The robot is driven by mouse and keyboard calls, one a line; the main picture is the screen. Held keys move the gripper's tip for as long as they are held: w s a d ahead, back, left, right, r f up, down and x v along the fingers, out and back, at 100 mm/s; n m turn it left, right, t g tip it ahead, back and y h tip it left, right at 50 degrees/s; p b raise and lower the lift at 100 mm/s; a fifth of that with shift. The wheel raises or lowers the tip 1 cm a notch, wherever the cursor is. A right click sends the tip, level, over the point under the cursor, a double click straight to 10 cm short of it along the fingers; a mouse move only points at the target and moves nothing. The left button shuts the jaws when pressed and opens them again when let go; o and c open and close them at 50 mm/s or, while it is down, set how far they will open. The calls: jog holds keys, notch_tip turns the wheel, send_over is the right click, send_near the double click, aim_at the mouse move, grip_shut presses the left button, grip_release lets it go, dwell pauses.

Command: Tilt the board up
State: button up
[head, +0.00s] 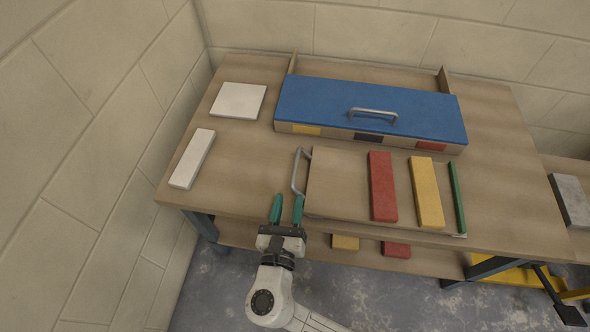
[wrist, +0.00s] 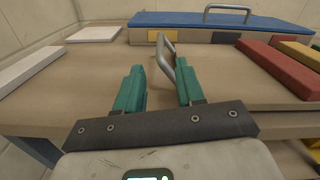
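The board (head: 340,185) is a thin wooden panel lying flat on the workbench. A grey bar handle (head: 297,170) is on its left edge and a green strip (head: 458,196) along its right side. A red bar (head: 382,186) and a yellow bar (head: 427,192) lie on it. My gripper (head: 287,207) is open and empty at the bench's front edge, just in front of the handle. In the wrist view the handle (wrist: 165,54) appears between the teal fingertips, closer to the right one; I cannot tell whether they touch.
A blue-lidded box (head: 330,105) with a handle stands behind the board. Two white slabs (head: 238,101) (head: 192,159) lie at the left. More coloured bars (head: 345,242) show on the lower shelf. A block wall (head: 80,150) stands close at the left.

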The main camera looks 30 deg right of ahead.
aim_at(292, 184)
jog(key=b+x, duration=0.1)
jog(key=x, duration=0.7)
jog(key=shift+w+d, duration=0.15)
jog(key=shift+w, duration=0.05)
jog(key=shift+c, duration=0.2)
jog(key=c, duration=0.6)
grip_shut()
